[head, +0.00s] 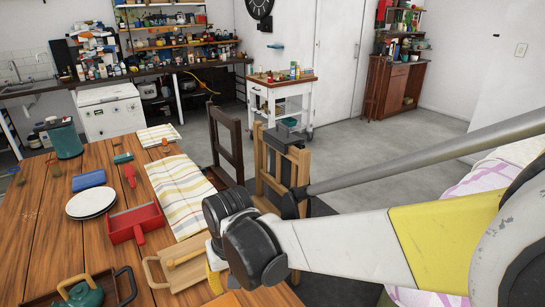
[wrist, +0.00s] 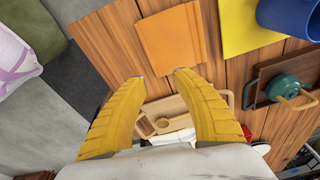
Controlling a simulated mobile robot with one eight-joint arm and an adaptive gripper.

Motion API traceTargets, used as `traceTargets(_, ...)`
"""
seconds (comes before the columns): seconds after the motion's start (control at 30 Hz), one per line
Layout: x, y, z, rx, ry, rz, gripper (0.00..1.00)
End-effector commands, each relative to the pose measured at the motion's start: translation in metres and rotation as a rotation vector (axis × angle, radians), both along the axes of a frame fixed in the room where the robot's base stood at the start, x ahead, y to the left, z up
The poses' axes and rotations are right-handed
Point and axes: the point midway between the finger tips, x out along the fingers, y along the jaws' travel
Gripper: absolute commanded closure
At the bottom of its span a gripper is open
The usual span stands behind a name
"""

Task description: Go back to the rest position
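My gripper (wrist: 160,76) shows in the wrist view as two yellow fingers, spread apart with nothing between the tips. It is above the wooden table (wrist: 115,45). An orange flat board or book (wrist: 172,37) lies on the table beyond the fingertips. A light wooden tray with a wooden spoon (wrist: 163,121) shows below, between the fingers. In the head view my arm reaches from the right edge to the table's near right side, and my wrist hides most of the gripper.
A white cart (head: 281,100) stands farther back. Grey floor (head: 390,145) is open to the right.

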Motion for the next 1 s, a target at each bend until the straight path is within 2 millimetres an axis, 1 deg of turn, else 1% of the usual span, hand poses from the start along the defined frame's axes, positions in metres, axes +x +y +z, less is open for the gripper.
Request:
traceTargets(0.03,0.002,-0.031,0.018,0.017,-0.03,-0.041,0.65)
traceTargets(0.13,0.002,-0.083,0.048,0.047,-0.098,-0.109,0.65)
traceTargets(0.17,0.0,-0.099,0.055,0.054,-0.118,-0.129,0.65)
traceTargets(0.2,-0.003,-0.119,0.064,0.064,-0.147,-0.157,0.65)
traceTargets(0.27,-0.009,-0.148,0.075,0.074,-0.192,-0.197,0.65)
traceTargets(0.3,-0.015,-0.167,0.081,0.079,-0.221,-0.226,0.65)
traceTargets(0.4,-0.032,-0.21,0.092,0.086,-0.295,-0.291,0.65)
traceTargets(0.5,-0.049,-0.243,0.096,0.084,-0.362,-0.347,0.65)
traceTargets(0.6,-0.063,-0.266,0.097,0.079,-0.414,-0.388,0.65)
traceTargets(0.7,-0.072,-0.28,0.096,0.073,-0.448,-0.415,0.65)
traceTargets(0.8,-0.076,-0.286,0.096,0.071,-0.463,-0.426,0.65)
traceTargets(1.0,-0.076,-0.286,0.096,0.07,-0.466,-0.427,0.65)
